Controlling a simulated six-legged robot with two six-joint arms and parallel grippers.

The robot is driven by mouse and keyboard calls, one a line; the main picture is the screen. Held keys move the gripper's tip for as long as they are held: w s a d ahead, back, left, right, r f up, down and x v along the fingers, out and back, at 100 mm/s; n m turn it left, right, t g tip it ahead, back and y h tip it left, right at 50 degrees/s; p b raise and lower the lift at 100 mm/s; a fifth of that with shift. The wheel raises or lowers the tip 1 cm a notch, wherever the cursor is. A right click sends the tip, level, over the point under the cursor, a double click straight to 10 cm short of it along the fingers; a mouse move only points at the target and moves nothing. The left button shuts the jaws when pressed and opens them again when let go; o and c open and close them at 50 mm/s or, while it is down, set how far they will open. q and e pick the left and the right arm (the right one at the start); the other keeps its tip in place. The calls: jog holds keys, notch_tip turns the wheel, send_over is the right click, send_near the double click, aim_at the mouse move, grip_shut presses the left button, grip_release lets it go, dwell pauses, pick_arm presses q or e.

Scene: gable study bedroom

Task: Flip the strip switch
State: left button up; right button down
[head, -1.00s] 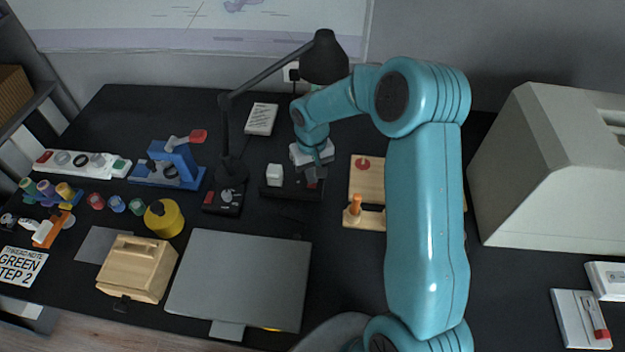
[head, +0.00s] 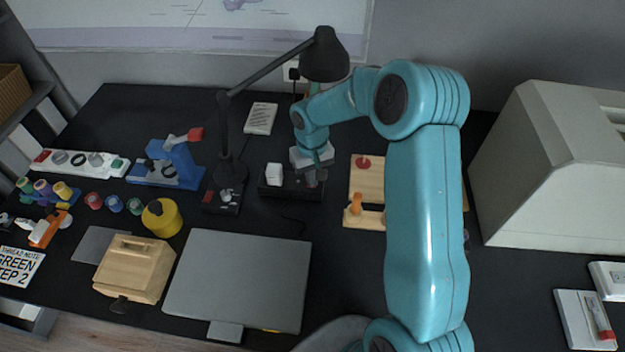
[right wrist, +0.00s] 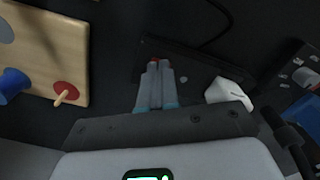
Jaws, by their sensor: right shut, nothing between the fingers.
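A black strip (head: 285,190) lies on the desk with a white block-shaped plug (head: 274,174) on its left part; in the right wrist view the plug (right wrist: 230,93) is right of my fingers. A small red switch (right wrist: 153,62) shows at the strip's other end, mostly covered by my fingertips. My right gripper (head: 312,180) is shut and empty, pointing down over that end. It also shows in the right wrist view (right wrist: 157,66), its tips at the red part; I cannot tell if they touch. The switch's position is hidden. My left gripper is not in view.
A wooden board with pegs (head: 366,216) stands right of the strip, and a black desk lamp (head: 230,172) left of it. A white strip with a red end (head: 80,162) lies far left.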

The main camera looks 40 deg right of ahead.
jog(key=shift+f, duration=0.2)
jog(key=shift+r+p, duration=0.35)
jog(key=shift+r, duration=0.25)
jog(key=shift+r+p, duration=1.8)
jog(key=shift+r, duration=1.15)
jog(key=shift+f, duration=0.1)
